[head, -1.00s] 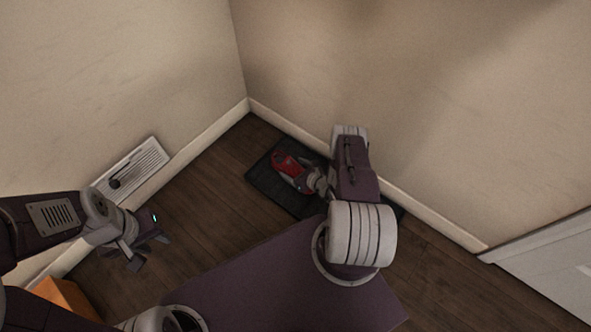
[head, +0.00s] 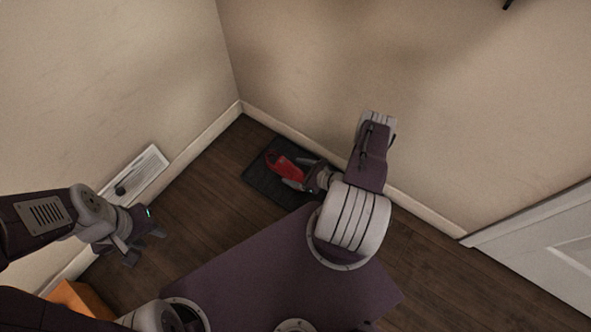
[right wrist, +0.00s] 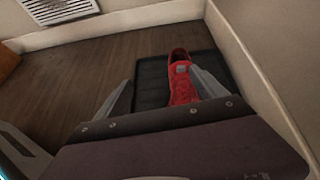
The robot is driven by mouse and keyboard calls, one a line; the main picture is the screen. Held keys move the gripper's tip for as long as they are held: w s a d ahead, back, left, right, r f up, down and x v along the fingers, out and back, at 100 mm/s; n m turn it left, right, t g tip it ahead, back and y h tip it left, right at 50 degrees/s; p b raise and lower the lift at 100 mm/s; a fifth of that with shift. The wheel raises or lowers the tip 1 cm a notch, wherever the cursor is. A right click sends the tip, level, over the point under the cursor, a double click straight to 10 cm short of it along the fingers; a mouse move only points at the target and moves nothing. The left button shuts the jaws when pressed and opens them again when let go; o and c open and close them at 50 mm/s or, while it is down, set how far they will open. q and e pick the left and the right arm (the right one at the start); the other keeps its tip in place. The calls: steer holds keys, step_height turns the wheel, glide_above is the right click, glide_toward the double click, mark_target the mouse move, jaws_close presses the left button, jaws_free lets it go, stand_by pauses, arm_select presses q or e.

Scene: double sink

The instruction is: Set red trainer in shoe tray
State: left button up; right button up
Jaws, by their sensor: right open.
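The red trainer (head: 284,165) lies on the black shoe tray (head: 256,182) in the corner. In the right wrist view the trainer (right wrist: 181,84) points away from me, on the right part of the tray (right wrist: 150,82). My right gripper (head: 296,182) is open, close to the near end of the trainer. In the right wrist view its fingers (right wrist: 160,88) are spread wide, with the trainer between them near the right finger. My left gripper (head: 145,248) is over the floor at the left, its fingers apart and empty.
Walls with white baseboards (head: 205,140) meet behind the tray. A wall vent (head: 135,172) is at the left, and an orange box (head: 80,300) is at the lower left. A white door (head: 545,240) stands at the right. Bare wood floor (head: 200,190) lies left of the tray.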

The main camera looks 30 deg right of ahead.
steer(key=s+a+r+n+g+y, duration=0.2)
steer(key=a+r+n+g+y, duration=0.3)
steer(key=a+r+n+g, duration=0.7)
steer(key=s+d+r+n+t+h, duration=0.1)
steer(key=s+r+n+h, duration=0.3)
steer(key=r+n, duration=0.5)
steer(key=s+r+n+t+h, duration=0.1)
steer(key=s+r+n+h, duration=0.3)
steer(key=r+n, duration=0.5)
steer(key=shift+s+d+r+h, duration=0.2)
steer(key=shift+d+r+h, duration=0.15)
steer(key=shift+h, duration=0.65)
